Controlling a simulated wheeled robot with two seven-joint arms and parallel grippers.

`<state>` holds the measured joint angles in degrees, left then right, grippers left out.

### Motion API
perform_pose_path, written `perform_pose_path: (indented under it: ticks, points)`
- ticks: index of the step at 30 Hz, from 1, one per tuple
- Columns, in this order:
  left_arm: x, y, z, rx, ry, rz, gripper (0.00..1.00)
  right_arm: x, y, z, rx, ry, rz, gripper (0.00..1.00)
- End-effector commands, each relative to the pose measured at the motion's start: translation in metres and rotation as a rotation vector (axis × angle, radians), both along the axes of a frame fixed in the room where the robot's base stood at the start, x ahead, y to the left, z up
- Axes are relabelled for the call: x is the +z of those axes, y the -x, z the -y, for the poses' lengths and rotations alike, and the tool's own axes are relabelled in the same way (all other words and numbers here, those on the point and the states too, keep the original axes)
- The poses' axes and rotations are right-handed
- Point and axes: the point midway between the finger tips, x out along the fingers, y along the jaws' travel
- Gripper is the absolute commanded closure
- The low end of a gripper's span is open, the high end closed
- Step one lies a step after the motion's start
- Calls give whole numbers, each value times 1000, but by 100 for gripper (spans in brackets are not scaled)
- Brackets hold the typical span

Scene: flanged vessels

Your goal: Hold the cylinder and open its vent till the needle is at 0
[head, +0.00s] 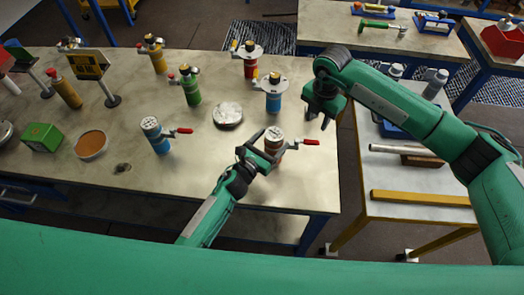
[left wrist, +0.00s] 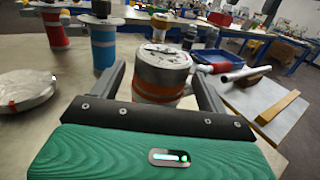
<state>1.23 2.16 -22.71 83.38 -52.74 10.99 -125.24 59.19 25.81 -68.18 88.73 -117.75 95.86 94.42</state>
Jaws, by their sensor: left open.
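An orange-brown cylinder (head: 274,146) with a gauge on top and a red vent lever (head: 305,142) on its right stands upright near the table's front right. In the left wrist view the cylinder (left wrist: 160,88) has a silver top with a white dial (left wrist: 165,56); I cannot read its needle. My left gripper (head: 265,151) is open, with its fingers on either side of the cylinder; I cannot tell whether they touch it. My right gripper (head: 321,112) is in the air right of and behind the cylinder, apart from the lever. Its finger opening is unclear.
A blue cylinder (head: 155,137) with a gauge and red lever stands left. Flanged vessels in blue (head: 273,98), green (head: 191,92) and red (head: 250,68) stand behind. A round silver lid (head: 228,115) lies nearby. A side table (head: 415,190) with bars is right.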

Motion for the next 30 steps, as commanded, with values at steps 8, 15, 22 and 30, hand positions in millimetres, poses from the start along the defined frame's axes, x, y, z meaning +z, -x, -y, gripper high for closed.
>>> perform_pose_path:
  ticks: [8,15,22,30]
  points:
    - [0,-13,8,-1,-1,1,23,0,0,0,0,0,0,64]
    - [0,-13,8,0,-1,1,27,0,0,0,0,0,0,64]
    - [0,-13,8,0,-1,1,73,0,0,0,0,0,0,64]
    - [-1,-13,8,0,-1,-1,92,0,0,0,0,0,0,64]
